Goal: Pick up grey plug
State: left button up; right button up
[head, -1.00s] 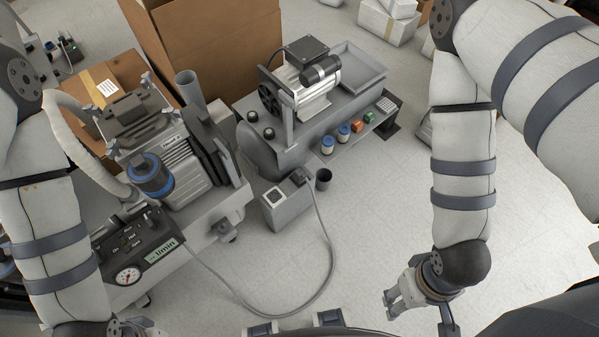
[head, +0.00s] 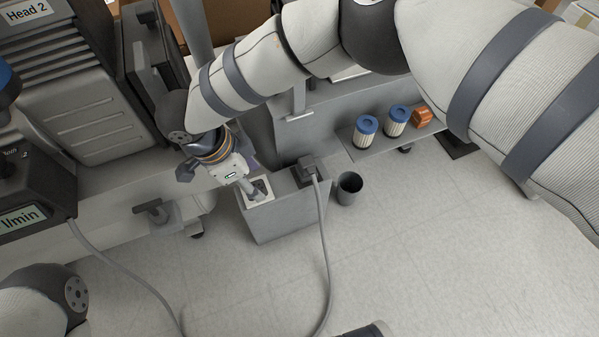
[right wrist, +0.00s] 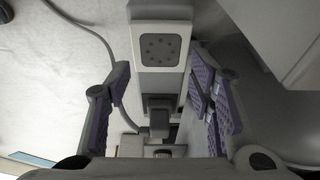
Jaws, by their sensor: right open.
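The grey plug (head: 309,168) sits on top of the grey socket box (head: 285,215), at its right end, with a grey cable running down from it. In the right wrist view the plug (right wrist: 159,118) shows between my open fingers, with the cable passing behind the left finger. My right gripper (head: 245,186) is above the left end of the box, near the empty socket, left of the plug in the head view. It is open and holds nothing. The socket plate (right wrist: 161,48) is farther up in the wrist view. My left gripper is out of view.
A dark cup (head: 348,188) stands right of the box. Blue-topped filters (head: 366,131) and an orange block (head: 422,117) sit on a grey shelf behind. The machine with the l/min display (head: 25,218) is at left.

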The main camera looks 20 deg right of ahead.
aim_at(306, 161)
jog(key=d, duration=1.2)
jog(key=shift+w+f, duration=0.2)
jog(key=shift+f, duration=0.05)
jog(key=shift+f+b, duration=0.25)
jog(key=shift+b, duration=0.05)
jog(key=shift+r, duration=0.1)
grip_shut()
